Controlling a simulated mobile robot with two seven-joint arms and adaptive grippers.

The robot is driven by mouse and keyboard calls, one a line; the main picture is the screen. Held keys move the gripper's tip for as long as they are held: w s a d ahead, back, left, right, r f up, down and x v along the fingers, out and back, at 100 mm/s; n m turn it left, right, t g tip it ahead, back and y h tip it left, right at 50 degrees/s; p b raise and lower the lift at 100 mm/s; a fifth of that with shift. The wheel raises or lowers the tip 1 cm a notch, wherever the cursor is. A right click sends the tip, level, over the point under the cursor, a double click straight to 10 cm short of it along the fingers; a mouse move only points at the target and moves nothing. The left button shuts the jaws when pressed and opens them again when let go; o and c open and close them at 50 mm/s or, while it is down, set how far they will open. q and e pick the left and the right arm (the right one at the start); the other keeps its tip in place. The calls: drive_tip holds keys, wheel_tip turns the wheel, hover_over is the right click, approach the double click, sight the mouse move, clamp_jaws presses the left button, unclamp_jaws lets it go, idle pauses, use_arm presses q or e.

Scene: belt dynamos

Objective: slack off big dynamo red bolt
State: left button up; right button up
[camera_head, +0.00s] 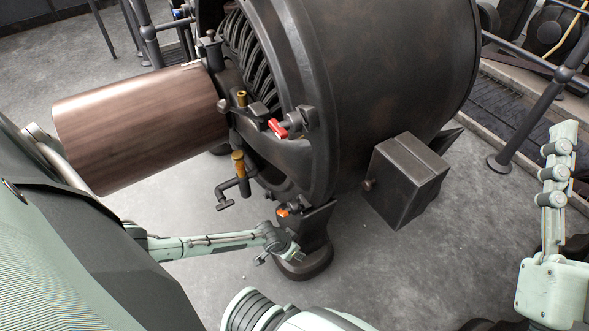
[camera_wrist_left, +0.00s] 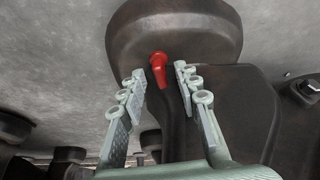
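The big dynamo (camera_head: 395,75) is a large dark metal drum with a coppery shaft. A bright red handle-like bolt (camera_head: 278,128) sits on its front bracket. A smaller orange-red bolt (camera_head: 283,212) sits lower, by the pedestal. My left gripper (camera_head: 280,257) is low beside the pedestal, just below that lower bolt. In the left wrist view the left gripper (camera_wrist_left: 160,72) is open, and a red bolt (camera_wrist_left: 158,66) shows between its fingertips, with gaps on both sides. Its depth is unclear. My right gripper (camera_head: 556,165) is side-on at the right edge, away from the dynamo; its opening is hidden.
The round pedestal foot (camera_head: 303,267) stands on grey floor close to my left gripper. A dark box (camera_head: 405,180) juts from the dynamo's right side. Brass-topped pipe fittings (camera_head: 238,163) stick out above my left arm. Railings (camera_head: 510,150) stand at right.

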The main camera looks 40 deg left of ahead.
use_arm(q)
drive_tip(key=v, duration=1.2)
